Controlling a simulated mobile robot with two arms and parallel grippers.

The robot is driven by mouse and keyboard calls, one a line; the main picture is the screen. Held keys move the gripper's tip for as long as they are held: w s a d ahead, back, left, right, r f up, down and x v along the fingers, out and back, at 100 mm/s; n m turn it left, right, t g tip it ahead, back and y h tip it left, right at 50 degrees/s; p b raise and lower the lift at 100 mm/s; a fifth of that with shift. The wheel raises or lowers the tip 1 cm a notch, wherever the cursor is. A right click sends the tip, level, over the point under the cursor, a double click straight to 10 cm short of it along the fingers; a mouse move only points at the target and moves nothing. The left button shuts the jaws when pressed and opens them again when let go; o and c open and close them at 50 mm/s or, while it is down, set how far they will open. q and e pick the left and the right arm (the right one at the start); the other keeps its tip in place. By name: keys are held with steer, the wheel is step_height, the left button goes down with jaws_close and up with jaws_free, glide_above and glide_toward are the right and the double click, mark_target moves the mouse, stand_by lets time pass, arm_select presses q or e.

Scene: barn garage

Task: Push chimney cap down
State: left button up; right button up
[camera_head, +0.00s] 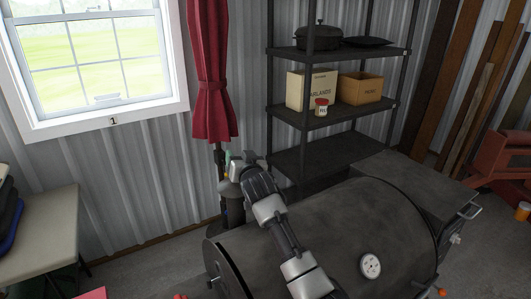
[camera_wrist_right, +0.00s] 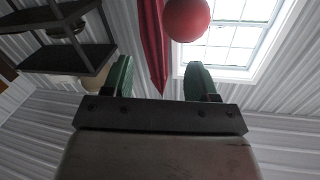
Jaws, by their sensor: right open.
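The dark smoker chimney (camera_head: 234,212) stands at the left end of the black barrel smoker (camera_head: 345,225) in the head view. My right gripper (camera_head: 229,164) is at the chimney's upper part and partly covers it. I cannot make out the chimney cap clearly in the head view, nor whether the gripper touches it. In the right wrist view my gripper (camera_wrist_right: 159,80) is open, its two green fingers apart with nothing held between them. A red ball (camera_wrist_right: 187,18) shows beyond the fingertips; I cannot tell whether it belongs to the cap. My left gripper is not in view.
A red curtain (camera_head: 211,75) hangs beside the window (camera_head: 92,55), behind the chimney. A dark shelf rack (camera_head: 340,117) with boxes and a pot stands behind the smoker. A table (camera_head: 45,225) is at the left. Floor shows between table and smoker.

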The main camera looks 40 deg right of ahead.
steer(key=s+d+r+b, duration=0.2)
steer(key=s+d+r, duration=0.3)
steer(key=s, duration=0.2)
steer(key=shift+s, duration=0.15)
steer(key=shift+a+r, duration=0.1)
steer(key=shift+r, duration=0.1)
